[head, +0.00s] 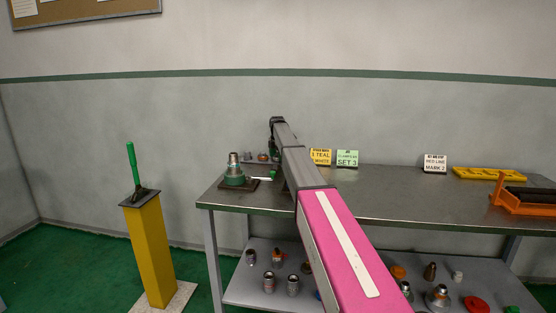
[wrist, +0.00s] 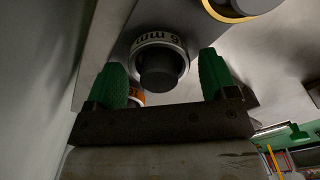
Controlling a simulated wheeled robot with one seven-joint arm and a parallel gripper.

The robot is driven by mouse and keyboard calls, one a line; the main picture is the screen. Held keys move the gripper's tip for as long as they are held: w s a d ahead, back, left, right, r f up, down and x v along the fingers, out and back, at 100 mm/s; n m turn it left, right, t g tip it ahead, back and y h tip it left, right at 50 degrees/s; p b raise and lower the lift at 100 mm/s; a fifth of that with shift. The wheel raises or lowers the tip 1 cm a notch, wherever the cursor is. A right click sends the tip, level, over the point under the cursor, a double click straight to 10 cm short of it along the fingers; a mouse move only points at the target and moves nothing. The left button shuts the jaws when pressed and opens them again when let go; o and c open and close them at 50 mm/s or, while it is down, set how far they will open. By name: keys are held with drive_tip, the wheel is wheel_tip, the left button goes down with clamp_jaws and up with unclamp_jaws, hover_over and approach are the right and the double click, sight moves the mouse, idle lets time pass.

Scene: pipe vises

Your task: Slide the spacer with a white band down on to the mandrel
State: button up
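In the wrist view, a ring-shaped piece with a white band (wrist: 154,42) and dark lettering that seems to include "6 mm" lies just beyond my fingertips. A dark round part (wrist: 158,76) shows at its middle; I cannot tell whether it is a separate piece. My gripper (wrist: 164,78) has its two green fingers wide apart, with nothing clearly held between them. In the head view my gripper (head: 275,145) is at the far back of the bench, mostly hidden by my arm. A stepped metal piece (head: 234,160) stands upright on a green and dark base; I cannot confirm it is the mandrel.
A dark piece with a yellow band (wrist: 232,8) is at the wrist view's top right. A small orange piece (wrist: 137,97) shows behind the left finger. The bench (head: 400,195) holds sign cards (head: 347,158), a yellow tray (head: 490,174) and an orange holder (head: 525,200). Its middle is clear.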

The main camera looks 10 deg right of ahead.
drive_tip(key=c, duration=0.7)
drive_tip(key=shift+r, duration=0.15)
